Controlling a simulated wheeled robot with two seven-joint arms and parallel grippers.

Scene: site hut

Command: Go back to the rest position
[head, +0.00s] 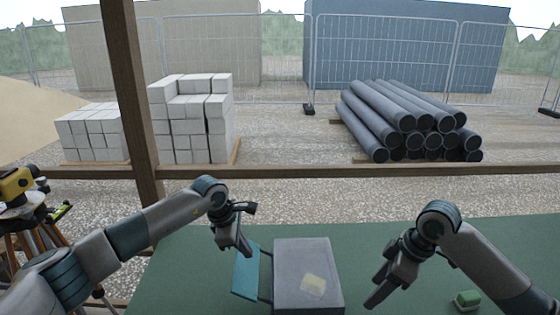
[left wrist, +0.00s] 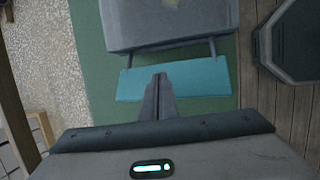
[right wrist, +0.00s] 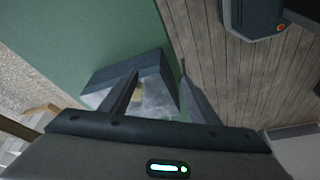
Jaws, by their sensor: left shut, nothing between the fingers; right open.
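My left gripper (head: 236,240) is shut and empty, above the left part of the green table (head: 195,270). In the left wrist view its closed fingers (left wrist: 160,88) show over a teal panel (left wrist: 190,82). My right gripper (head: 383,280) is open and empty, to the right of the grey box. In the right wrist view its spread fingers (right wrist: 158,76) show, with nothing between them. Both grippers look apart from the box.
A grey box (head: 300,260) with a pale yellow patch on top sits on the table. The teal panel (head: 245,272) joins its left side by two bars. A wooden post (head: 135,100) and rail stand beyond the table.

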